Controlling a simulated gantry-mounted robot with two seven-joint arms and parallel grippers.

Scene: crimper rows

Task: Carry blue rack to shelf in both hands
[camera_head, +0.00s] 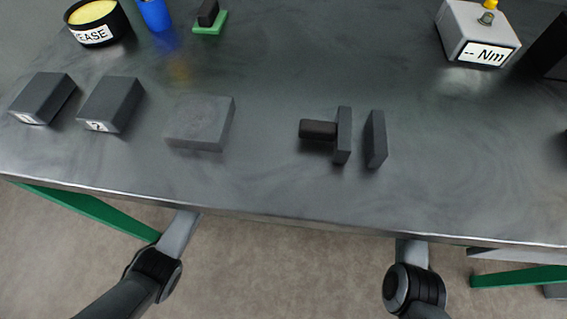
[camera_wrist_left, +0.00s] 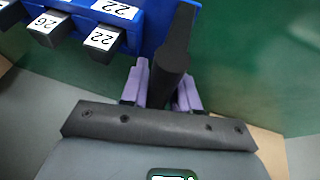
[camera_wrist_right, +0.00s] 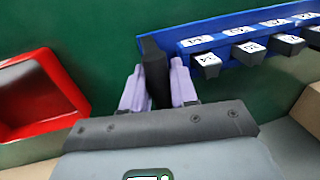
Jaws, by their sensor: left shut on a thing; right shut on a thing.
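The blue rack shows in the left wrist view (camera_wrist_left: 148,32) and in the right wrist view (camera_wrist_right: 232,34). It bears several dark blocks with white number labels. My left gripper (camera_wrist_left: 163,88) is shut on a black handle (camera_wrist_left: 176,45) at one end of the rack. My right gripper (camera_wrist_right: 157,88) is shut on a black handle (camera_wrist_right: 153,65) at the other end. In the head view the rack and both gripper tips are hidden; my arms reach down below the table's front edge. Whether the rack touches a shelf cannot be told.
A red bin (camera_wrist_right: 40,95) stands left of my right gripper, on a green surface (camera_wrist_right: 90,25). The grey table (camera_head: 270,190) above holds dark blocks (camera_head: 112,103), a clamp-like fixture (camera_head: 343,135), a grease tin (camera_head: 97,22) and a torque tester (camera_head: 477,32).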

